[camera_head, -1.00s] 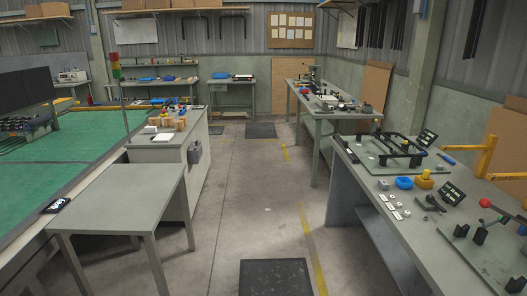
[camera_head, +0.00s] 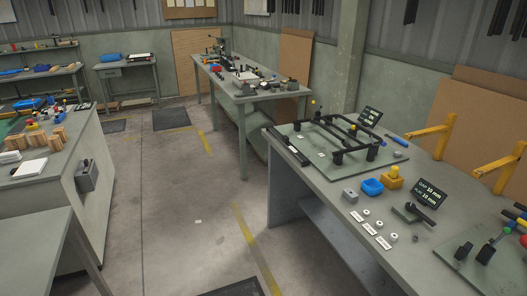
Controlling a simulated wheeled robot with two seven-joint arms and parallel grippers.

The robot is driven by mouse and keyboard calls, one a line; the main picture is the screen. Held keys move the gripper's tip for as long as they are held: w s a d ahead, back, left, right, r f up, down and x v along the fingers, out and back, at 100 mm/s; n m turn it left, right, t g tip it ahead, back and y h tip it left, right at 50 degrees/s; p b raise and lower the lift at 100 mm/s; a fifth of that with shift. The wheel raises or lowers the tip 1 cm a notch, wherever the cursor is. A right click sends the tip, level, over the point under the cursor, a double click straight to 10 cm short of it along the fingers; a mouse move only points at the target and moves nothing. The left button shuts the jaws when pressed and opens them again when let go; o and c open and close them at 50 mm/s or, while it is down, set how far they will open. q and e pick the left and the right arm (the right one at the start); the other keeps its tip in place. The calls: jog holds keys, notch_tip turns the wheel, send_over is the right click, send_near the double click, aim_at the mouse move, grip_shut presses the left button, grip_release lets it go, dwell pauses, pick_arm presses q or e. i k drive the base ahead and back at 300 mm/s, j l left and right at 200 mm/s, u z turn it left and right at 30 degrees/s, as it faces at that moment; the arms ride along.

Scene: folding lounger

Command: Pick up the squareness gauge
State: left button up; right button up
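I cannot tell for sure which item is the squareness gauge. On the right workbench (camera_head: 330,190), a small black tool with a grey block (camera_head: 413,214) lies beside a tilted dark display (camera_head: 430,193) that reads 10 mm. A second dark display (camera_head: 369,116) stands behind a black tubular frame (camera_head: 340,136) on a grey-green plate. A long black bar (camera_head: 286,147) lies along that plate's left edge. Neither of my grippers is in view.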

aim_at(285, 140)
jog(key=i+j+z, duration=0.5)
jog(key=i+j, duration=0.3)
jog(key=i, duration=0.25)
jog(key=i+j+z, duration=0.25)
jog(key=i+j, duration=0.35)
jog(key=i, duration=0.1)
